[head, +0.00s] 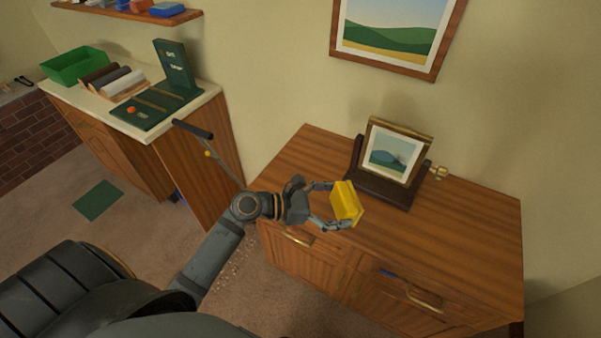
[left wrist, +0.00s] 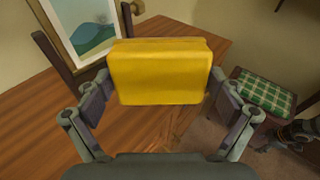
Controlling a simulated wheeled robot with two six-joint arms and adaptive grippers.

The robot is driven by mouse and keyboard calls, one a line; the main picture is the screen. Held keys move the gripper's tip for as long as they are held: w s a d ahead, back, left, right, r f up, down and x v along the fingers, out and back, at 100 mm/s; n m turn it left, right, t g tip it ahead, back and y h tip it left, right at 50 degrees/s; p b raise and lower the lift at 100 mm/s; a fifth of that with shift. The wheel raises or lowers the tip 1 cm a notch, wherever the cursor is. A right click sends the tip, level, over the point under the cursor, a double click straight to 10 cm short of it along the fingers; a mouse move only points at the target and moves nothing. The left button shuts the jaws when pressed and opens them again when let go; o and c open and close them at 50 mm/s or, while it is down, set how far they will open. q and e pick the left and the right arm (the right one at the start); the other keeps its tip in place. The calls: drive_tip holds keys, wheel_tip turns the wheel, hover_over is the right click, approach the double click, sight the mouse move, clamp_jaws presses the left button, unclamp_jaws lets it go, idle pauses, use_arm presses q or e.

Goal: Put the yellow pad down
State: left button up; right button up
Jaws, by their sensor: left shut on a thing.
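The yellow pad (head: 346,202) is a small yellow block. My left gripper (head: 334,205) is shut on it, over the left front part of the wooden cabinet top (head: 460,235). In the left wrist view the pad (left wrist: 161,72) sits between the two fingers of my left gripper (left wrist: 160,95), with the wooden top behind it. I cannot tell whether the pad touches the top.
A framed picture on a dark stand (head: 393,158) stands on the cabinet just behind the pad. The right part of the top is clear. A counter with a green tray (head: 75,64) is at the left. A stool with a green checked seat (left wrist: 264,95) shows in the wrist view.

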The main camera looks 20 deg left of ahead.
use_arm(q)
drive_tip(key=w+a+f+g+p, duration=0.1)
drive_tip(key=w+f+g+y+p, duration=0.1)
drive_tip(key=w, duration=0.1)
drive_tip(key=w+a+f+m+g+y+p, duration=0.1)
drive_tip(key=w+p, duration=0.1)
drive_tip(key=shift+a, duration=0.35)
drive_tip(key=w+a+f+m+g+y+p, duration=0.1)
drive_tip(key=p, duration=0.1)
drive_tip(key=w+a+f+m+g+y+p, duration=0.1)
drive_tip(key=g+y+p, duration=0.1)
drive_tip(key=w+f+m+g+y+p, duration=0.1)
drive_tip(key=y+p, duration=0.1)
drive_tip(key=shift+w+a+m+g, duration=0.3)
drive_tip(key=shift+a, duration=0.1)
drive_tip(key=a+m+y+p, duration=0.1)
drive_tip(key=y+p, duration=0.1)
drive_tip(key=a+r+m+y+p, duration=0.1)
drive_tip(key=p, duration=0.1)
drive_tip(key=a+r+m+g+y+p, duration=0.1)
drive_tip(key=y+p, duration=0.1)
drive_tip(key=shift+a+r+m+y, duration=0.2)
drive_tip(key=shift+a+m+y, duration=0.1)
drive_tip(key=shift+m, duration=0.1)
